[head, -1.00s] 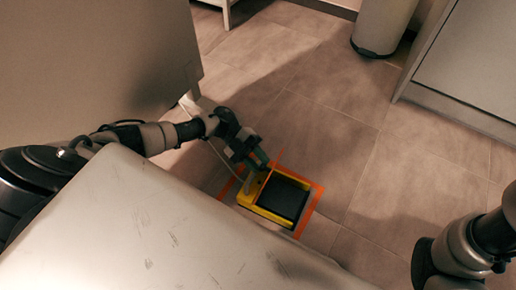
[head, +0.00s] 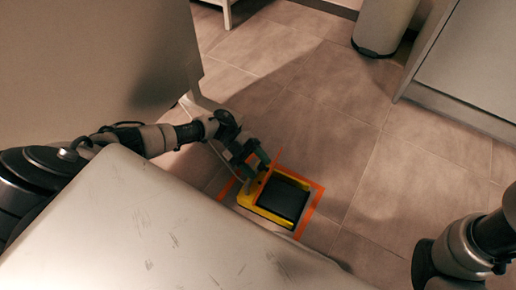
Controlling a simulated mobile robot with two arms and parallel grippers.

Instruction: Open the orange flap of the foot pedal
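The foot pedal (head: 283,198) sits on the tiled floor, a yellow housing with a dark pad, inside an orange marking on the floor (head: 314,205). I cannot make out an orange flap apart from that marking. My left gripper (head: 257,170) is at the pedal's upper left side, very near or touching its yellow rim. The fingers look spread apart, with a gap between them. My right arm is at the lower right edge; its gripper is not visible.
A large pale surface (head: 150,235) fills the lower left foreground and a grey panel (head: 80,70) stands at upper left. A bin (head: 382,25) and a white cabinet (head: 475,60) stand at the back right. The tiled floor between is clear.

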